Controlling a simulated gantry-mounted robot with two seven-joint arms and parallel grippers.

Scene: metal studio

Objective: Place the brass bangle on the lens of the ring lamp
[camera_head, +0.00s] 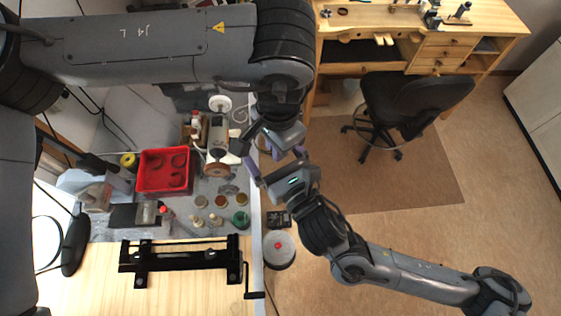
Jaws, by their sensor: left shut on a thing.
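My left gripper (268,147) comes down from the upper left, over the right edge of the grey bench. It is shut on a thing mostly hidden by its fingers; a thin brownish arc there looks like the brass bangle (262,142). My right gripper (275,160) reaches in from the lower right, close beside the left one, its purple fingers spread apart and apparently empty. A white ring-shaped head (220,103) at the back of the grey bench may be the ring lamp; its lens is too small to make out.
A red tray (165,190) with dark round things, a polishing motor (217,138) and several small jars (220,201) crowd the grey bench. A black metal tool (185,257) lies in front. A wooden workbench (490,18) and black chair (412,98) stand at the back right. Open floor lies right.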

